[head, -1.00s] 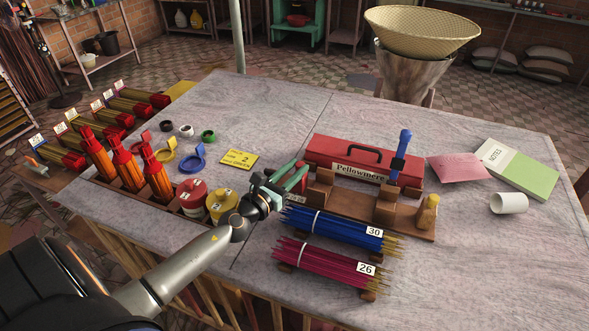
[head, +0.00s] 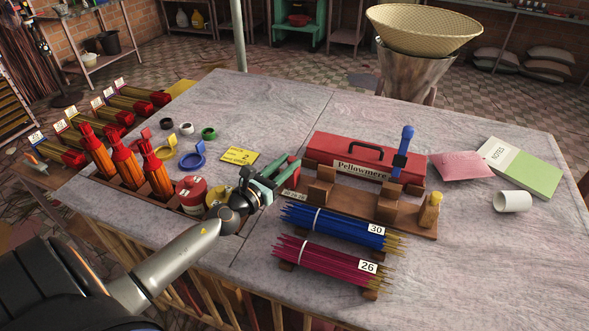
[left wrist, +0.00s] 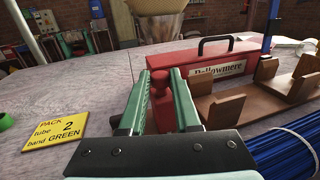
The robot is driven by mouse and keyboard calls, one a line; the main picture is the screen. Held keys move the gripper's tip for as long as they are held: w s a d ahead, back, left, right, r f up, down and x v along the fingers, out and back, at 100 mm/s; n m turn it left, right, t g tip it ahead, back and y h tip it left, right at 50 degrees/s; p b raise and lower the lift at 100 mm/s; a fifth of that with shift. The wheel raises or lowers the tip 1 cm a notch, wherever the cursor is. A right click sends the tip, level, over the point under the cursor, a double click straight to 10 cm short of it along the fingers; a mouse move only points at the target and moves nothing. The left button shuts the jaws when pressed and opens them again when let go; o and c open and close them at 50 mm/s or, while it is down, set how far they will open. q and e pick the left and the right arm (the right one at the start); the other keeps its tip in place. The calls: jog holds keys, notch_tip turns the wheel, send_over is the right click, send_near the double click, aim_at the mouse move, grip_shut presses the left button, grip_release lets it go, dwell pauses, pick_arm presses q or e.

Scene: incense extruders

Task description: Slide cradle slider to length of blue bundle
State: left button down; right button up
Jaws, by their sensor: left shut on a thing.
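The blue bundle (head: 335,227), tagged 30, lies on the table in front of the wooden cradle (head: 412,221). The cradle carries upright wooden blocks, one at its left (head: 320,191) and one further right (head: 387,207); I cannot tell which part is the slider. My left gripper (head: 287,174), with green fingers, is just left of the cradle's left end. It is shut on a red knob-shaped thing (left wrist: 160,88), seen between the fingers in the left wrist view. The blue bundle also shows there at lower right (left wrist: 287,150). My right gripper is not in view.
A red Pellowmere box (head: 340,150) stands behind the cradle, near a blue upright (head: 407,140). A magenta bundle (head: 325,262) tagged 26 lies in front. A yellow card (head: 239,156) and a small wooden peg (head: 430,210) are nearby. The far middle table is clear.

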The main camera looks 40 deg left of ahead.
pick_arm(q)
jog(key=shift+a, duration=0.25)
jog(key=c, duration=0.6)
grip_release()
jog(key=shift+s, duration=0.1)
jog(key=s+b, duration=0.1)
jog(key=s, duration=0.4)
jog(key=s+b, duration=0.2)
jog(key=s, duration=0.4)
jog(key=shift+a+f+b, duration=0.15)
jog(key=shift+f+b, duration=0.05)
jog(key=shift+b, duration=0.1)
jog(key=shift+s+r, duration=0.2)
jog(key=shift+s, duration=0.5)
